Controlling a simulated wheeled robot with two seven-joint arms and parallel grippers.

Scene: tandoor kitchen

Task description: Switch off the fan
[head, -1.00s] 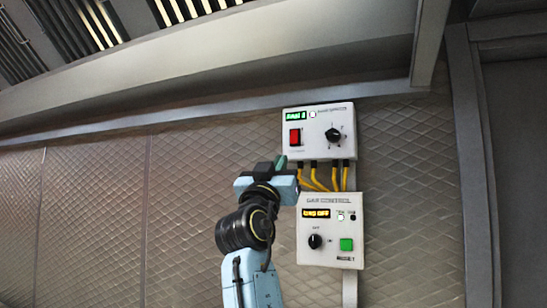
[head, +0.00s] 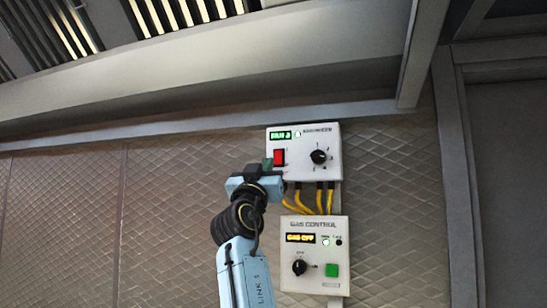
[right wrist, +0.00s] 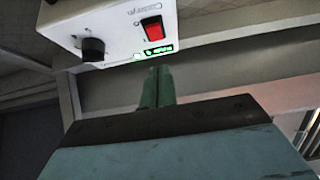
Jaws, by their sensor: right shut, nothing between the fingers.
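The upper white control box (head: 305,142) is on the wall, with a lit green display (head: 280,135), a red rocker switch (head: 279,158) and a black knob (head: 319,157). The display text is too blurred to read surely. My right gripper (head: 267,163) is shut and empty, just left of the red switch in the head view; whether it touches is unclear. In the right wrist view its green fingertips (right wrist: 157,82) are below the box, with the red switch (right wrist: 153,27), display (right wrist: 158,50) and knob (right wrist: 93,50) beyond them. My left gripper is not in view.
A lower gas control box (head: 314,258) reads GAS OFF, with a black knob (head: 299,267) and green button (head: 331,270). Yellow cables (head: 307,198) link the two boxes. A metal ledge and hood run above; the quilted metal wall to the left is clear.

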